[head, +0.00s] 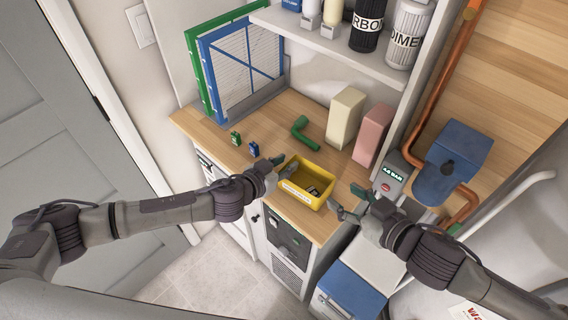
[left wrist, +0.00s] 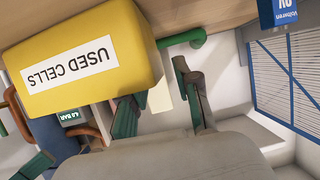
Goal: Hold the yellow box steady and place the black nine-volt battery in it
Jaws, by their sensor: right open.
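The yellow box (head: 318,172) stands on the wooden counter near its front edge; its "USED CELLS" label shows upside down in the left wrist view (left wrist: 70,68). A small dark item with pale parts, which looks like the black nine-volt battery (head: 313,190), lies inside the box. My left gripper (head: 282,167) is at the box's left end, fingers apart. My right gripper (head: 347,199) is open and empty, just right of the box.
A blue battery (head: 254,148) and a green one (head: 235,138) stand on the counter to the left. A green pipe elbow (head: 305,132) lies behind the box. Cream (head: 345,118) and pink (head: 372,135) blocks stand behind right. A grey device (head: 393,175) sits right.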

